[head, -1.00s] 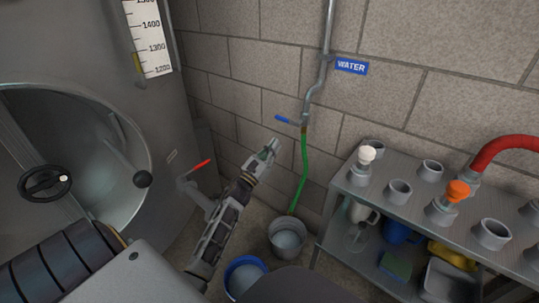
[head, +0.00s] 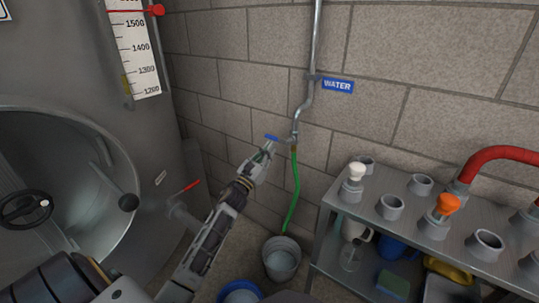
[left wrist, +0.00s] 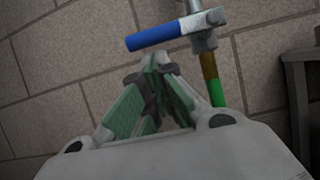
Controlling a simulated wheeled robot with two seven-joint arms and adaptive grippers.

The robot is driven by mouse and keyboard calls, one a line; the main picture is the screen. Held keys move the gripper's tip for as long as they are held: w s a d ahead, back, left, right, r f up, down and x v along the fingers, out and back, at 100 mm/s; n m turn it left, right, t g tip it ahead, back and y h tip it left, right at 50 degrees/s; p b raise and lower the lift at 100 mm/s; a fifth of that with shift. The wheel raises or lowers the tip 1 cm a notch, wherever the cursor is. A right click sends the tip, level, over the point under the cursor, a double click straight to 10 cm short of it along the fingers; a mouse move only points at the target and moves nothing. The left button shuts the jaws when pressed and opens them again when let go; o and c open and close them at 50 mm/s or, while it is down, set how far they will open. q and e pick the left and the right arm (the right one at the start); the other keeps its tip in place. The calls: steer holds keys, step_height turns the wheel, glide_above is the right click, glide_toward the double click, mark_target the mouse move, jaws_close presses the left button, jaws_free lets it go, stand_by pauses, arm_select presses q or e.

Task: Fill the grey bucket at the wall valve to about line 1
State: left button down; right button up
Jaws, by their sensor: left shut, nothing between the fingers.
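The wall valve's blue lever (head: 272,138) points left from the pipe, and it also shows in the left wrist view (left wrist: 155,37). My left gripper (head: 267,148) is shut and empty, its fingertips just below the lever; in the left wrist view the fingertips (left wrist: 152,64) are close under it, and I cannot tell whether they touch. A green hose (head: 293,190) hangs from the valve down to the grey bucket (head: 283,272) on the floor. The bucket's inside looks pale; its level and lines cannot be read. My right gripper is not in view.
A blue bucket (head: 240,291) stands on the floor in front of the grey one. A metal shelf (head: 400,215) with fittings and a red hose (head: 500,157) is at the right. A big tank (head: 160,100) with a red-handled valve (head: 190,187) is at the left.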

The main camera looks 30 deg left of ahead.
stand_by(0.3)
arm_select(q)
steer(key=shift+r, duration=0.15)
steer(key=r, duration=0.1)
steer(key=a+r, duration=0.1)
steer(key=shift+a+r, duration=0.1)
steer(key=shift+r, duration=0.2)
stand_by(0.5)
steer(key=shift+f, duration=0.1)
steer(key=d+v, duration=0.1)
steer(key=v, duration=1.1)
steer(key=shift+a, duration=0.5)
